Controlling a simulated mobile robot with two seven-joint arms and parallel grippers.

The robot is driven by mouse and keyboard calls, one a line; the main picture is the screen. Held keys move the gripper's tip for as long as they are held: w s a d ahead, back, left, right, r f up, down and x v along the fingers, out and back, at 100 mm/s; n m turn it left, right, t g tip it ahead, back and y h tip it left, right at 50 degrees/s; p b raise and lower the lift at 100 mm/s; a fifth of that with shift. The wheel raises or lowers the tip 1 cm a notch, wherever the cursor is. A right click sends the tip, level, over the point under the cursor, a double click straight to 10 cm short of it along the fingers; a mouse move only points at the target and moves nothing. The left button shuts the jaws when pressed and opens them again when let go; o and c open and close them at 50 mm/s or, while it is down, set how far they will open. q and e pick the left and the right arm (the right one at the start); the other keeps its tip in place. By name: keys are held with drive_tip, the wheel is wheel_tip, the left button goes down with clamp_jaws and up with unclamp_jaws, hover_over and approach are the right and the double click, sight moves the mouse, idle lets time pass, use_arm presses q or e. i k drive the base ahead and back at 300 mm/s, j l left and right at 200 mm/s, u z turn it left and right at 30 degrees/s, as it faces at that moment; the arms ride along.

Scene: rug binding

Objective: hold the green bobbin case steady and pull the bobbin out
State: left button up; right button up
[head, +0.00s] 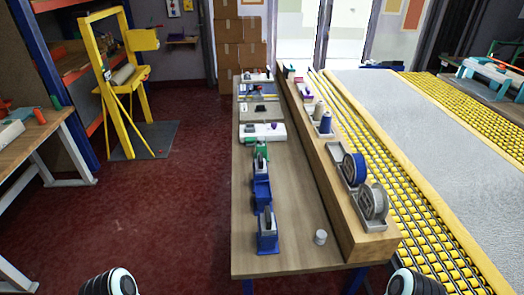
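A small green holder (262,147), which looks like the green bobbin case, stands on the long wooden table (293,190). It is behind two blue holders of similar shape, the middle one (261,192) and the nearest one (267,240). A grey and white piece sits in or against the green holder; at this size I cannot tell whether it is the bobbin. Only rounded white and dark parts of my two arms show at the bottom edge, left and right. Neither gripper's fingers are in view, and nothing of mine touches the green holder.
A raised wooden ledge (337,170) along the table's right side carries a blue spool (355,169), a grey spool (374,203) and thread cones. A small white cylinder (320,237) stands at the table's near right. Yellow roller conveyors lie beyond. Red floor at left is open.

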sight(260, 139)
drive_tip(key=j+u, duration=0.2)
drive_tip(key=u, duration=0.9)
drive_tip(key=i+j, duration=0.15)
drive_tip(key=j, duration=0.2)
drive_tip(key=i+j+u, duration=0.1)
drive_tip(key=j, duration=0.25)
drive_tip(key=i+j, duration=0.15)
drive_tip(key=j, duration=0.2)
drive_tip(key=i+j+z, duration=0.25)
drive_tip(key=i, duration=0.35)
drive_tip(key=i+j+z, duration=0.3)
drive_tip(key=i+j, duration=0.15)
drive_tip(key=i, duration=0.15)
drive_tip(key=i+z, duration=0.65)
drive_tip(key=z, duration=0.25)
drive_tip(key=i+j+z, duration=0.25)
drive_tip(key=z, duration=0.2)
drive_tip(key=i+j+z, duration=0.15)
drive_tip(key=z, duration=0.3)
drive_tip(key=i+j+z, duration=0.25)
drive_tip(key=z, duration=0.15)
drive_tip(key=i+j+z, duration=0.25)
drive_tip(key=z, duration=0.2)
drive_tip(key=i+j+z, duration=0.25)
drive_tip(key=j+z, duration=0.25)
drive_tip(key=i+j+z, duration=0.1)
drive_tip(key=j+z, duration=0.15)
drive_tip(key=j, duration=0.2)
